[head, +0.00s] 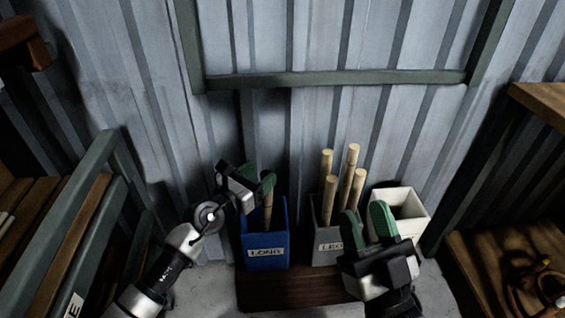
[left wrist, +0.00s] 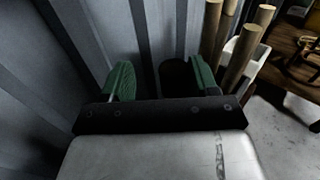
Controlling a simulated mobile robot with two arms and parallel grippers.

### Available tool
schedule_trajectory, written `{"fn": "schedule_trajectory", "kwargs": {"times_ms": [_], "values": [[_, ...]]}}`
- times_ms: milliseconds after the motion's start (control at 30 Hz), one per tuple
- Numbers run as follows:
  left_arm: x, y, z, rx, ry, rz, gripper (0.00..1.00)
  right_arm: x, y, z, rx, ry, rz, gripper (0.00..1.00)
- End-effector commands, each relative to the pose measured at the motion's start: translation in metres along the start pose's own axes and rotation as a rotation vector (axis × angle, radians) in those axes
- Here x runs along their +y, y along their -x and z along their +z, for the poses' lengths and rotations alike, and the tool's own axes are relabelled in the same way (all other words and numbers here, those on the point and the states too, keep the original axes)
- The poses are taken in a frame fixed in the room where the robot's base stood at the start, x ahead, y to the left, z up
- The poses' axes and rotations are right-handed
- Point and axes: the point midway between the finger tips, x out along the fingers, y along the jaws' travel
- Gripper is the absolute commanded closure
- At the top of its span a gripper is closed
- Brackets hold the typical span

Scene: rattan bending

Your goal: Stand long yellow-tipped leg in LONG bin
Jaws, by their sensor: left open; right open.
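The blue bin labelled LONG (head: 266,252) stands on a dark wooden board by the wall. A tan stick (head: 267,214) stands upright in it, its upper part hidden behind my left gripper's finger; I cannot see a yellow tip. My left gripper (head: 259,178) is open, above the LONG bin beside the stick's upper part. In the left wrist view its green fingers (left wrist: 160,82) are spread with nothing visibly held between them. My right gripper (head: 366,222) is open and empty, in front of the grey and white bins.
A grey bin (head: 325,243) with a partly hidden label holds several tan sticks (head: 353,155). A white bin (head: 412,208) stands right of it. A slatted wooden rack (head: 60,235) is at left, a wooden table (head: 495,268) with coiled rattan at right. A corrugated wall closes the back.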

Motion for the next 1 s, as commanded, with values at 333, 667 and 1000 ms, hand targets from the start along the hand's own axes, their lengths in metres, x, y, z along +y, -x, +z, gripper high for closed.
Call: {"fn": "schedule_trajectory", "kwargs": {"times_ms": [333, 667, 1000], "values": [[-0.001, 0.0, 0.021, -0.002, 0.001, 0.0, 0.4, 0.007, 0.005, 0.039, -0.351, 0.016, 0.016, 0.57], [-0.001, 0.0, 0.041, -0.002, 0.001, 0.0, 0.4, 0.016, 0.032, 0.074, -0.714, 0.026, 0.037, 0.57], [-0.018, -0.004, 0.05, -0.001, 0.003, -0.001, 0.4, 0.024, 0.076, 0.096, -1.089, 0.031, 0.062, 0.57]]}}
